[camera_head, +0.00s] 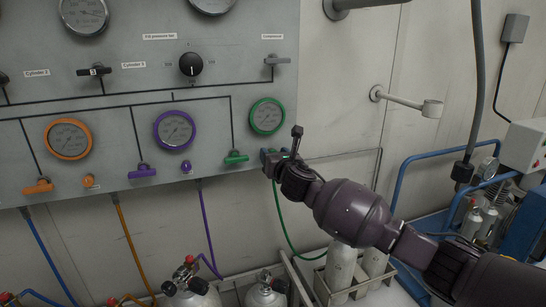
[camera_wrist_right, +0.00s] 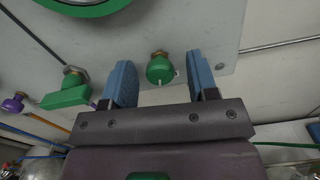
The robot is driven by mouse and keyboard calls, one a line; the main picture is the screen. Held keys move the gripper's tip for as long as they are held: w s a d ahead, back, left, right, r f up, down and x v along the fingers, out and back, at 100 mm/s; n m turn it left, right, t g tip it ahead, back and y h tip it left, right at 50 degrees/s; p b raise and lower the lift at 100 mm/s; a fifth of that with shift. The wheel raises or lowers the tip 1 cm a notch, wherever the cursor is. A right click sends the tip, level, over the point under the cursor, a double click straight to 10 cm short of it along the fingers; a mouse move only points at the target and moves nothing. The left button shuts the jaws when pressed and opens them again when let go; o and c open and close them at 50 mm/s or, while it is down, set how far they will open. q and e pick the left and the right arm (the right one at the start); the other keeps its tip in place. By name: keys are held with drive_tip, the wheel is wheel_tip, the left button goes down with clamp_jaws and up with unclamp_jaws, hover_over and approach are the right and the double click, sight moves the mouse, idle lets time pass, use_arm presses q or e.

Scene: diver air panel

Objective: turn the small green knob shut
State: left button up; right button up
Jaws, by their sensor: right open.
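The small green knob (camera_wrist_right: 160,71) sits on a brass stem at the lower right of the grey panel. In the right wrist view it lies between the two blue fingers of my right gripper (camera_wrist_right: 160,64). The fingers stand apart on either side of it, with a gap showing on both sides. A small white mark shows at the knob's lower edge. In the head view my right gripper (camera_head: 273,160) is at the panel's lower right corner and hides the knob. My left gripper is not in view.
A green lever handle (camera_head: 236,158) is just left of my right gripper, below the green-rimmed gauge (camera_head: 267,117). Purple (camera_head: 142,172) and orange (camera_head: 38,186) handles are further left. A green hose (camera_head: 281,220) hangs below.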

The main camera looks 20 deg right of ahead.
drive_tip(key=shift+w, duration=0.3)
drive_tip(key=c, duration=0.9)
drive_tip(key=shift+c, duration=0.2)
